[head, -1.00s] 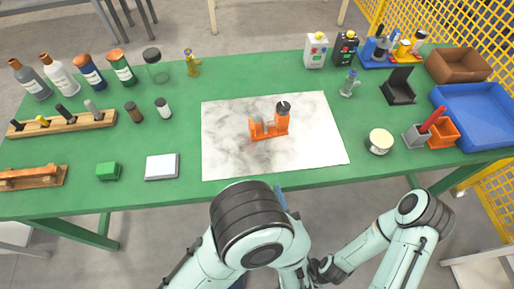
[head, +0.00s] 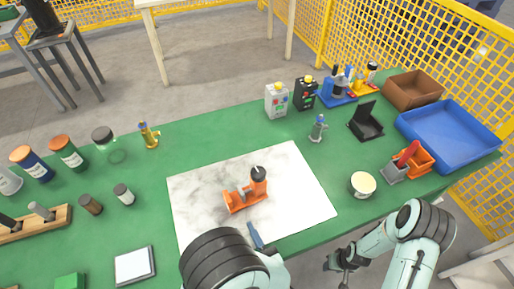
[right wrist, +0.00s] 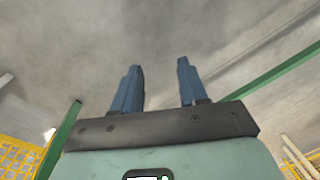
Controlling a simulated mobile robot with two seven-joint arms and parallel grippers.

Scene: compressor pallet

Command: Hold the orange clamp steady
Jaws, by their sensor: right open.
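The orange clamp (head: 240,199) stands on the white marbled mat (head: 305,190) near the middle of the green table. It has a dark-topped orange post at its right end and a grey part at its left. My left gripper (head: 254,234) is at the mat's front edge, just short of the clamp and apart from it. Only a blue finger shows past my dark arm joint, so its opening is hidden. My right gripper (right wrist: 160,88) is open and empty in the right wrist view, its two blue fingers apart with only floor behind them.
A cream-topped round tub (head: 362,184) stands right of the mat. A grey holder and orange bin (head: 418,162) and a blue tray (head: 450,135) are farther right. Bottles (head: 66,152) and a wooden rack (head: 40,224) stand at the left. The mat around the clamp is clear.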

